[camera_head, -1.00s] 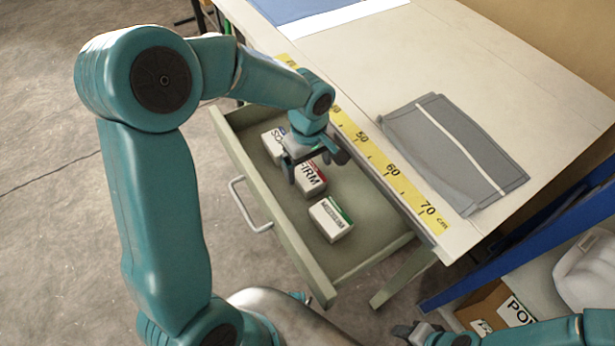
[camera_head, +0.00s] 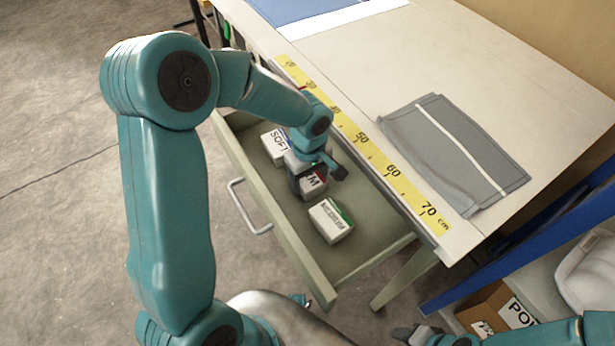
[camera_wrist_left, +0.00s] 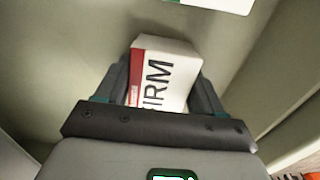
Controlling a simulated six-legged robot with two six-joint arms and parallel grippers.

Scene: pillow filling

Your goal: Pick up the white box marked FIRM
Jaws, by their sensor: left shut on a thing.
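The white box marked FIRM (camera_head: 315,186), with a red end, is in the open drawer (camera_head: 372,247), between the SOFT box and another white box. My left gripper (camera_head: 318,178) reaches down into the drawer and is shut on the FIRM box. In the left wrist view the FIRM box (camera_wrist_left: 165,75) sits between the two fingers, its lettering partly hidden by the gripper. I cannot tell whether the box touches the drawer floor. My right gripper (camera_head: 415,334) is at the bottom edge of the head view; its jaw state is unclear.
The SOFT box (camera_head: 275,143) and a white box with a green end (camera_head: 330,221) lie in the drawer. Grey fabric (camera_head: 455,150) lies on the table (camera_head: 480,70) behind the yellow ruler (camera_head: 395,170). A cardboard bin (camera_head: 490,308) is at lower right.

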